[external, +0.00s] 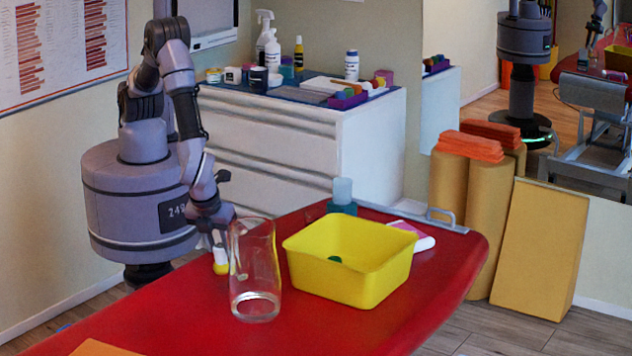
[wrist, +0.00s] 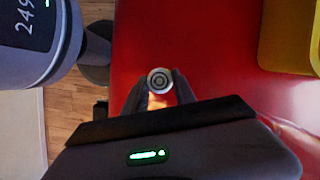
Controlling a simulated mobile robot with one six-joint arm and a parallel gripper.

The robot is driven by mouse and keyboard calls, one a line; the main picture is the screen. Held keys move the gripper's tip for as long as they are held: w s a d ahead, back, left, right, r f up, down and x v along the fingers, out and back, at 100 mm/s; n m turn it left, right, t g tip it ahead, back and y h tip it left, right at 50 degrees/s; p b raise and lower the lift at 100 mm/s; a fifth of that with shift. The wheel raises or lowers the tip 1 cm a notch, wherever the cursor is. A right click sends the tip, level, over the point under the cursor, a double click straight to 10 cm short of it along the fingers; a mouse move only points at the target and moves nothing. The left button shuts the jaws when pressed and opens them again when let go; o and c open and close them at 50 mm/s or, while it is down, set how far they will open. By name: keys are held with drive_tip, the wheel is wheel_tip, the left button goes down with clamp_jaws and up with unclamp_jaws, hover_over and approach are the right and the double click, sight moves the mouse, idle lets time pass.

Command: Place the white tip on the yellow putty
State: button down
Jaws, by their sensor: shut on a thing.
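In the wrist view the tip's round grey-white end (wrist: 159,79) shows rings, between the two dark fingers of my gripper (wrist: 158,90). Directly below the white part in the external view is a small yellow piece (external: 221,268), likely the yellow putty. The two look in contact, but I cannot tell for certain. An orange-yellow patch also shows between the fingers in the wrist view (wrist: 157,102).
A clear glass vase (external: 254,270) stands close right of my gripper. A yellow bin (external: 340,285) with something green inside is beyond it. The table's front (external: 190,320) is largely clear.

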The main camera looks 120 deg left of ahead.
drive_tip(key=c, duration=1)
unclamp_jaws()
drive_tip(key=p+v, duration=0.6)
drive_tip(key=v, duration=0.6)
drive_tip(key=a+r+n+t+h, duration=0.25)
drive_tip(key=a+r, duration=0.45)
drive_tip(key=r, duration=0.6)
drive_tip(key=s+a+r+n+t, duration=0.1)
drive_tip(key=s+a+r+n, duration=0.1)
drive_tip(key=s+a+r, duration=0.1)
drive_tip(key=s+a+r+n+t, duration=0.2)
drive_tip(key=s+a+r+n, duration=0.1)
drive_tip(key=s, duration=0.5)
drive_tip(key=s+a+r+n+t, duration=0.1)
drive_tip(key=s+a+r+n, duration=0.1)
drive_tip(key=s+a+r, duration=0.3)
drive_tip(key=shift+s+a+r+n+t+b, duration=0.1)
drive_tip(key=shift+a+n+t+b, duration=0.1)
drive_tip(key=shift+a, duration=0.2)
drive_tip(key=shift+s+a+n+t+b, duration=0.1)
drive_tip(key=shift+a+t, duration=0.05)
drive_tip(key=shift+a, duration=0.25)
